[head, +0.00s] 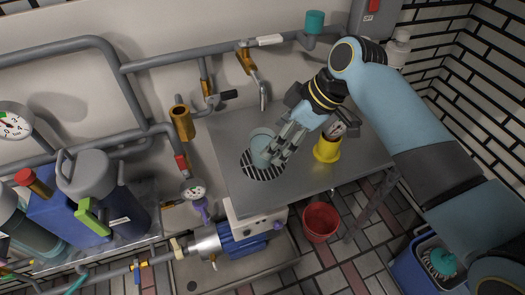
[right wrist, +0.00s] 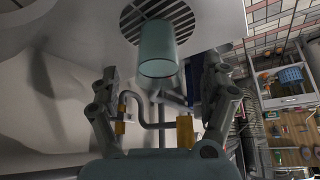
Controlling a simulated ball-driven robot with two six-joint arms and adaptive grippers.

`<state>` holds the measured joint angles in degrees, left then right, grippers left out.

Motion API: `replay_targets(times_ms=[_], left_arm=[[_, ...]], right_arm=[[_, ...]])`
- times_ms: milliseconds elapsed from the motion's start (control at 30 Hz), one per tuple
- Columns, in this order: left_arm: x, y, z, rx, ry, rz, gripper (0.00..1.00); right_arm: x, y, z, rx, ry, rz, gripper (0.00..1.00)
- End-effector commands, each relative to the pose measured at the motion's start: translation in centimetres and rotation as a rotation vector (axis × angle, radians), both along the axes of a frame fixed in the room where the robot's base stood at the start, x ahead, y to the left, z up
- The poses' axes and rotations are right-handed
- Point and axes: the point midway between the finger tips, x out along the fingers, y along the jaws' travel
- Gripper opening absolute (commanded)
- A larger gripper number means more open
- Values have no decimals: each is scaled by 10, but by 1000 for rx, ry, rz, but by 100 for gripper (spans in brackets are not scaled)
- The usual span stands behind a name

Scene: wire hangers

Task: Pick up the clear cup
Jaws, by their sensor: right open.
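The clear cup (head: 261,147) looks pale blue-green and see-through. It stands upright on the round slotted drain grate in the metal table. In the right wrist view the cup (right wrist: 158,50) is just ahead of my open fingers, near the middle and top of the picture. My right gripper (head: 278,152) is open and comes at the cup from its right side in the head view. In the right wrist view the gripper (right wrist: 160,85) shows nothing held between its fingers. The head view does not show clearly whether a finger touches the cup. My left gripper is not in view.
The metal table (head: 235,187) has a yellow container (head: 327,151) just right of my gripper. A faucet (head: 262,92) hangs from the wall behind the cup. A red bucket (head: 320,222) stands on the floor below. Pipes and several canisters fill the left side.

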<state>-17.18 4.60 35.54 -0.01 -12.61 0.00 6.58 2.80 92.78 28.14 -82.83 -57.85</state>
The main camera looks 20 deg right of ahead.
Motion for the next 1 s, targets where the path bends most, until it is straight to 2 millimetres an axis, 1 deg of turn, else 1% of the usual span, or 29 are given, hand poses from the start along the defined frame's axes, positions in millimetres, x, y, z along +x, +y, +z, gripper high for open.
replay_targets(times_ms=[33,100,267,533,633,833,867,1000], left_arm=[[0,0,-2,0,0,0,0],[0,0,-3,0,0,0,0],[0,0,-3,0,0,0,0],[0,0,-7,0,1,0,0],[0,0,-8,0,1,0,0],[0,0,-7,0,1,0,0],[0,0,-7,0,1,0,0],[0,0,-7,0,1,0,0]], right_arm=[[3,4,-8,3,1,-1,81],[5,7,-15,1,1,-2,81],[8,12,-26,0,0,-1,81],[19,27,-62,-1,1,-3,81],[20,30,-67,-1,0,-4,81],[20,30,-67,-2,-1,-3,81],[20,30,-67,-2,-1,-3,78],[20,30,-67,-2,-1,-3,60]])
